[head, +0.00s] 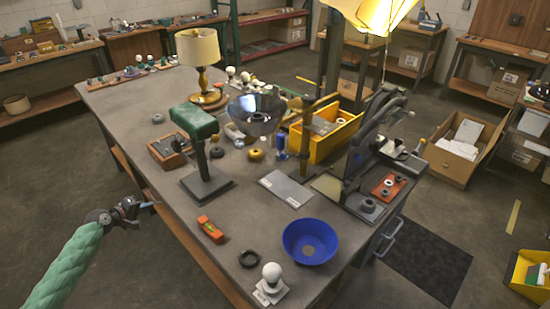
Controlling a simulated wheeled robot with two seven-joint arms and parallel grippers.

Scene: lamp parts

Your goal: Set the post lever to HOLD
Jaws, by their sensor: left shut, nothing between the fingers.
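My left gripper (150,205) is off the near left edge of the workbench (135,105), over the floor. It is shut and empty, apart from everything on the bench. A stand with a green padded top (194,120) rises on a black post nearer the gripper. I cannot make out a HOLD mark or tell which part is the post lever, or its setting. My right gripper is not in view.
A yellow bin (325,145), a black press-like frame (358,150), a blue bowl (310,242), a small orange level (210,229) and a white bulb (271,273) crowd the bench. A table lamp (199,62) stands at the back. The floor at left (50,180) is clear.

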